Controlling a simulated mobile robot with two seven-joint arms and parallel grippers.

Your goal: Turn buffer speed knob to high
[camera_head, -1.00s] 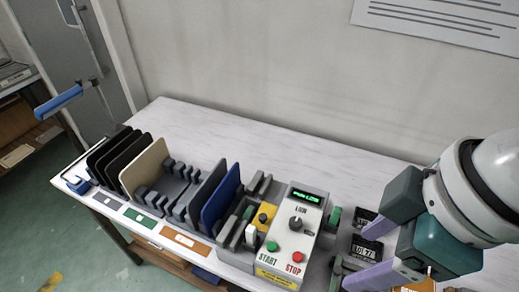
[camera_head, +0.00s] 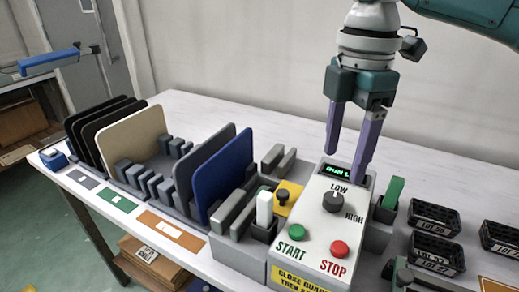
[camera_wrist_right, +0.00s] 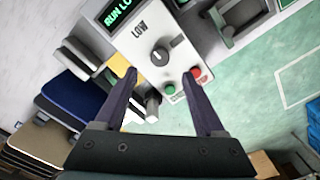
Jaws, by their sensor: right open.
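The grey speed knob (camera_head: 333,202) sits on the white control box (camera_head: 312,225), between the labels LOW and HIGH; its pointer is toward LOW. It also shows in the right wrist view (camera_wrist_right: 160,57). The green display (camera_head: 343,173) above it reads RUN LO, partly hidden by a finger in the head view. My right gripper (camera_head: 345,168) is open and empty, pointing down above the back of the box, apart from the knob. In the right wrist view its fingers (camera_wrist_right: 150,75) frame the knob from either side. My left gripper is not in view.
Green START (camera_head: 297,232) and red STOP (camera_head: 340,249) buttons lie in front of the knob. A yellow panel with a black knob (camera_head: 284,195) is left of the box. Upright panels (camera_head: 222,180) stand farther left. Black lot trays (camera_head: 437,250) lie right.

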